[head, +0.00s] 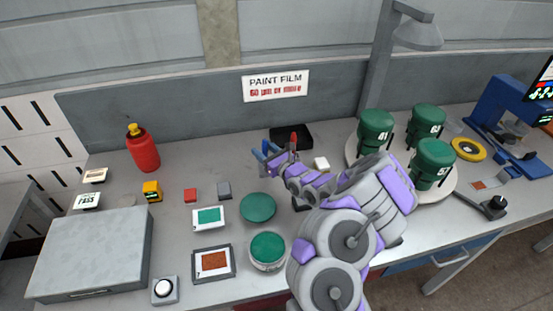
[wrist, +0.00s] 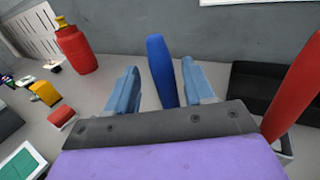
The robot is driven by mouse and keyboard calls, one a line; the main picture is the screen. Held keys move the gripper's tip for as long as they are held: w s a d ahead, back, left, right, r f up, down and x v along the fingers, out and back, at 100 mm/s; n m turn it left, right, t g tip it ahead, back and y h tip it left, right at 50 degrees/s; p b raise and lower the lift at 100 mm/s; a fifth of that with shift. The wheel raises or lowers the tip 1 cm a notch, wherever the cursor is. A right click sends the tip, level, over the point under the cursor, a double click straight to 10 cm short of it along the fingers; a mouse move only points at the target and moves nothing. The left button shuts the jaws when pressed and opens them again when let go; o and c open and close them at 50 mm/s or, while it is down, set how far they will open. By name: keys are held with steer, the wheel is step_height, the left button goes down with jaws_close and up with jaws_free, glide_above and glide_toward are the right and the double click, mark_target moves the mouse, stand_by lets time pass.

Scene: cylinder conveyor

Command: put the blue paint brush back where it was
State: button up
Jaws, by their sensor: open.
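My gripper (head: 268,158) is over the middle of the bench, in front of the black tray. The wrist view shows its two blue-grey fingers (wrist: 162,88) spread apart. The blue paint brush handle (wrist: 160,65) stands nearly upright between the fingers, with gaps visible on both sides. Its lower end is hidden behind the gripper body. A red handle (wrist: 292,88) stands tilted to the right of the gripper, and it also shows in the head view (head: 293,140). What holds the handles at their base is mostly hidden by my arm.
A black tray (head: 302,128) lies behind the gripper. A red bottle (head: 143,150) stands at left. Green numbered cans (head: 375,128) stand on a round white turntable (head: 448,193) at right. A green-topped can (head: 267,250), small blocks and sample cards lie in front.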

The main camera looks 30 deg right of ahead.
steer(key=shift+s+d+p, duration=1.1)
steer(key=shift+s+d, duration=0.15)
steer(key=shift+s, duration=3.85)
steer(key=a+r+n+g+y, duration=0.3)
steer(key=a+r+n+y, duration=0.65)
steer(key=a+r, duration=0.45)
steer(key=s+a+r+n+g+y, duration=0.25)
steer(key=s+a+n+g, duration=0.3)
steer(key=a, duration=0.35)
steer(key=s+a+r+n+g+y, duration=0.1)
steer(key=s+a+r+n+g, duration=0.2)
steer(key=s+a+n+g, duration=0.5)
steer(key=s+a+f+n+g+h, duration=0.2)
steer(key=s+n+h, duration=0.2)
steer(key=s, duration=0.3)
steer(key=s+a+f+n+g+h, duration=0.1)
steer(key=s+n+g+h, duration=0.2)
steer(key=s, duration=0.5)
steer(key=s+d+n+t+h, duration=0.2)
steer(key=s+d+n+h, duration=0.1)
steer(key=s+d+h, duration=0.6)
steer(key=d, duration=0.4)
steer(key=shift+s+d+f+n, duration=0.3)
steer(key=shift+s+n, duration=0.05)
steer(key=shift+n, duration=0.05)
